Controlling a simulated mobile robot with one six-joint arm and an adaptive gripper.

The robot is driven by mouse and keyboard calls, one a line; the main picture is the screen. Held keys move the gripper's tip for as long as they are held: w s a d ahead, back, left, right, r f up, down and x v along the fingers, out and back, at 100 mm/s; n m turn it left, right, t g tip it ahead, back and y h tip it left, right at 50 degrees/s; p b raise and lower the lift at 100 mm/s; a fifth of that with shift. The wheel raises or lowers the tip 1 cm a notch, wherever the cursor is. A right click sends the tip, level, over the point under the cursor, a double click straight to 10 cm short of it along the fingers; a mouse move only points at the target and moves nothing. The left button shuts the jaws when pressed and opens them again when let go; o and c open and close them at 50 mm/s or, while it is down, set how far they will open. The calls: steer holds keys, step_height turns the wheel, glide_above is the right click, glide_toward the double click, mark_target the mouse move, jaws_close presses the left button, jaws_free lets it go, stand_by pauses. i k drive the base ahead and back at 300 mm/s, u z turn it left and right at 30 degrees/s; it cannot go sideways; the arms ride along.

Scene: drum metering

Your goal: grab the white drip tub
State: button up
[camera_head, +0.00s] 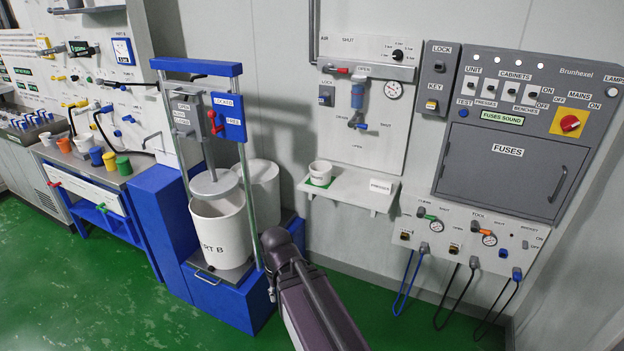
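A small white tub (320,172) stands upright on a green patch on the white wall shelf (352,191), below the air panel. It is the white tub that fits the drip tub of the task, and nothing touches it. My arm rises from the bottom edge, with its dark joint in front of the blue drum stand, to the left of and lower than the tub. My gripper is mostly hidden behind my arm; only a small grey part (271,290) that may belong to it shows. Its fingers cannot be made out.
A blue press frame (196,69) holds a large white drum (221,232), with another drum (263,184) behind. The left bench carries coloured cups (123,165). A grey fuse cabinet (510,150) is on the right, with hoses hanging below it. Green floor is clear in front.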

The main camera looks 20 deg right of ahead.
mark_target(321, 173)
steer(key=z, duration=0.1)
steer(key=i, duration=0.95)
steer(key=u, duration=0.15)
steer(key=k, duration=0.95)
steer(key=z, duration=0.15)
steer(key=i, duration=0.65)
steer(key=u, duration=0.05)
